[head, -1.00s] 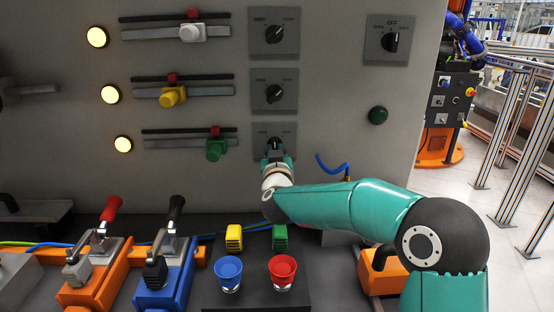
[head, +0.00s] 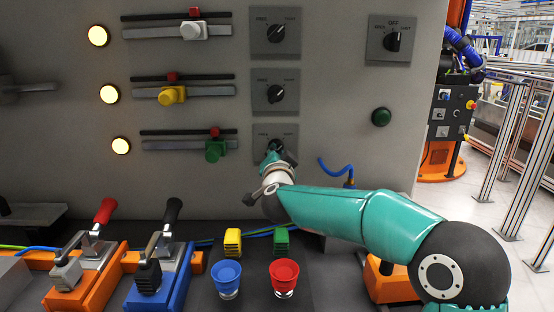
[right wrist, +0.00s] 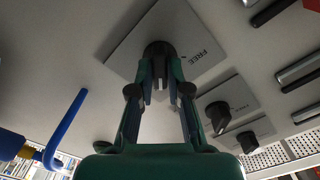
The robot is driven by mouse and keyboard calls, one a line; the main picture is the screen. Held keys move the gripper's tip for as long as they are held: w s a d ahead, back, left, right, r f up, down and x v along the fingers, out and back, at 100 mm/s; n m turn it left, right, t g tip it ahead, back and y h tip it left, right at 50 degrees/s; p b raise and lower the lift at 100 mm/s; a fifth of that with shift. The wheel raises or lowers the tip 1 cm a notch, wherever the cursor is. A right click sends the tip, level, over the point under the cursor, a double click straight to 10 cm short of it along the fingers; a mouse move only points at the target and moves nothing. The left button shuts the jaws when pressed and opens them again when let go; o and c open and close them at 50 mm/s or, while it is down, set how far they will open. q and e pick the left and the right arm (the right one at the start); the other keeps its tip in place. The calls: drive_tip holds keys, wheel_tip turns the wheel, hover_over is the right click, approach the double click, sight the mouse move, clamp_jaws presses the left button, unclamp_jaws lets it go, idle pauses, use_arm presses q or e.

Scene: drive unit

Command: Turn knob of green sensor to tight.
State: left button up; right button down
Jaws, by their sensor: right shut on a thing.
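The green sensor (head: 215,150) sits on the lowest slider rail of the grey panel. The plate (head: 288,131) to its right carries a dark knob, mostly hidden by my right gripper (head: 272,153) in the head view. In the right wrist view the dark knob (right wrist: 158,50) stands on its pale plate (right wrist: 124,45), with the word FREE beside it. The fingers of my right gripper (right wrist: 159,85) are shut on this knob, one on each side. The knob's exact pointing is hard to read. My left gripper is not in view.
Two similar knobs sit above, by the yellow (head: 172,95) and white sensors (head: 191,31). A mode knob (head: 392,41) and green button (head: 381,117) are to the right. A blue hose (head: 336,168) is near my arm. Blue (head: 227,273) and red cups (head: 284,273) stand below.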

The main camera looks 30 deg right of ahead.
drive_tip(key=shift+f+m, duration=0.25)
drive_tip(key=shift+m, duration=0.15)
drive_tip(key=c, duration=1.1)
unclamp_jaws()
drive_tip(key=shift+s+d+r, duration=0.1)
drive_tip(key=shift+s, duration=0.05)
drive_tip(key=shift+r, duration=0.1)
drive_tip(key=v, duration=1.2)
